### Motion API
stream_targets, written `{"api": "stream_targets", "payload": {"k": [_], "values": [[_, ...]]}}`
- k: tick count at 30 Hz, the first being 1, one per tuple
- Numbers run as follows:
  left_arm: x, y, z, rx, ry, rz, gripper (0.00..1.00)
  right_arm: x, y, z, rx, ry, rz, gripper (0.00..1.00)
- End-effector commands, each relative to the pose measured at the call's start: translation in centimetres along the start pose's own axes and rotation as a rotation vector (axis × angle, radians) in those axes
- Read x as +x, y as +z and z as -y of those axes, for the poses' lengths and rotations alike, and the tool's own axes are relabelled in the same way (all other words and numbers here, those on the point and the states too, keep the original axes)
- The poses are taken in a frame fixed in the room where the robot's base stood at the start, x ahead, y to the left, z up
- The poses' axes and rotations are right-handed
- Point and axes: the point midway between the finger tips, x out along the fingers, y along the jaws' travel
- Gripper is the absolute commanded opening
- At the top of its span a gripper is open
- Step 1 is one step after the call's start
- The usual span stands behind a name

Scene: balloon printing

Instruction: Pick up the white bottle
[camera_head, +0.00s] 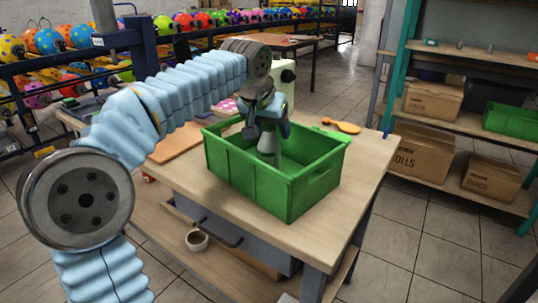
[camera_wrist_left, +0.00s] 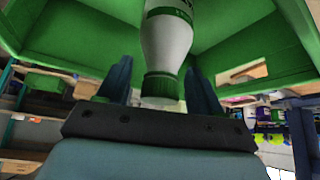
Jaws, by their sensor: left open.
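The white bottle (camera_head: 268,148) stands inside the green crate (camera_head: 247,188) on the workbench. Its lower part is hidden by the crate's near wall. In the left wrist view the bottle (camera_wrist_left: 168,38) shows a green cap and a green label band. My left gripper (camera_head: 266,122) reaches down into the crate from above, at the top of the bottle. In the wrist view the left gripper (camera_wrist_left: 160,86) is open, with one dark finger on each side of the cap. I cannot tell whether the fingers touch it. My right gripper is out of view.
The wooden workbench (camera_head: 180,195) carries an orange paddle-like item (camera_head: 342,125) behind the crate and a white machine (camera_head: 283,78). Balloon-like balls fill racks at the back left. Shelves with cardboard boxes (camera_head: 420,148) stand at the right.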

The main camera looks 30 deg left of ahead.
Motion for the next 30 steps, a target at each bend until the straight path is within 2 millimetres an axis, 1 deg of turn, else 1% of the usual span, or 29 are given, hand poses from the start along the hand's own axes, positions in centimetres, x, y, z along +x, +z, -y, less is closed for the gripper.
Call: {"api": "stream_targets", "payload": {"k": [6, 7, 19, 20, 30], "values": [[0.16, -0.02, 0.0, 0.0, 0.0, -0.001, 0.66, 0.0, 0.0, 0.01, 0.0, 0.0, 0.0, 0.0], [0.15, -0.02, 0.0, 0.0, 0.0, -0.001, 0.62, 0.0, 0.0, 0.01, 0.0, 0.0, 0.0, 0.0], [0.12, -0.01, 0.0, 0.0, 0.0, -0.001, 0.01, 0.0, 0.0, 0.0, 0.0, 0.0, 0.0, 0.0], [0.12, -0.01, 0.0, 0.0, 0.0, -0.001, 0.0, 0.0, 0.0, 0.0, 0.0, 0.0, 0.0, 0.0], [0.06, -0.04, 0.0, 0.0, 0.0, 0.0, 0.0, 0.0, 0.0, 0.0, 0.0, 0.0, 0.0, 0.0]]}}
